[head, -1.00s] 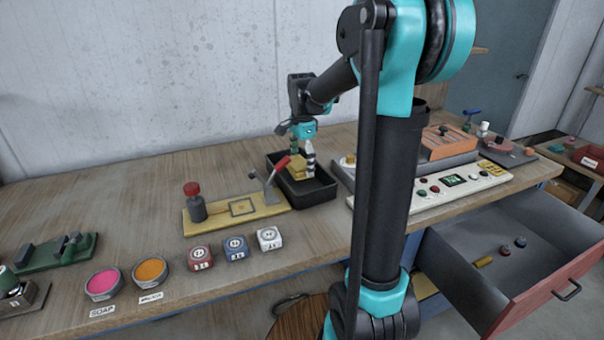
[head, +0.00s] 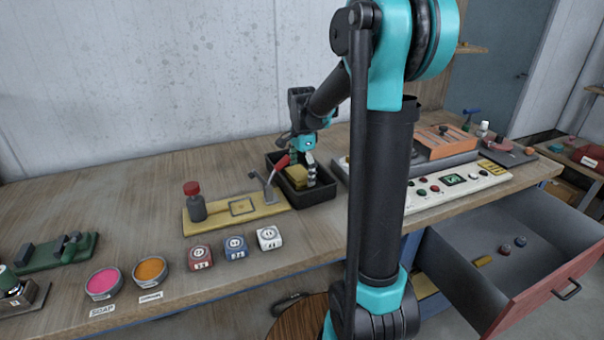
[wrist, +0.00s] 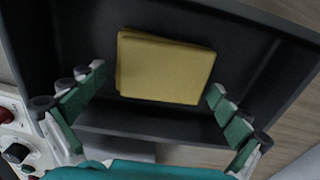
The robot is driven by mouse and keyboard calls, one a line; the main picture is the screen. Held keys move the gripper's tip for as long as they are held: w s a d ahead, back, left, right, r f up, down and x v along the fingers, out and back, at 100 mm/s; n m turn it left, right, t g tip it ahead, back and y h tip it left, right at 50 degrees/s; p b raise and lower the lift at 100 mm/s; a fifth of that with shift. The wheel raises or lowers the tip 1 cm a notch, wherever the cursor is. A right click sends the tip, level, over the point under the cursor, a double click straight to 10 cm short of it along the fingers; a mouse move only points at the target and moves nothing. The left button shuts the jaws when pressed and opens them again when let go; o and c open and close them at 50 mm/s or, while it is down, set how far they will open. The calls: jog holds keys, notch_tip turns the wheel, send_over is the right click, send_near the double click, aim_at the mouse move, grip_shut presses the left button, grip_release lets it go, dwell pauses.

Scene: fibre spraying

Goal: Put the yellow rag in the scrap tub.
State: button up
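The yellow rag (wrist: 165,68) is a folded square lying inside the black tub (wrist: 262,45), seen in the wrist view. In the head view the rag (head: 297,173) shows low inside the tub (head: 312,200), between my fingers. I take this tub for the scrap tub; no label on it is readable. My gripper (wrist: 157,83) reaches down into the tub. Its green-padded fingers are spread, one on each side of the rag, with a gap on the left and a narrower one on the right.
A control panel (head: 455,190) lies to the right. Several small blocks stand in front. An open drawer (head: 480,240) juts out at the right.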

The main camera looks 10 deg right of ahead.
aim_at(302, 171)
notch_tip(302, 171, up, 12)
jog(key=shift+r, duration=0.15)
dwell(0.6)
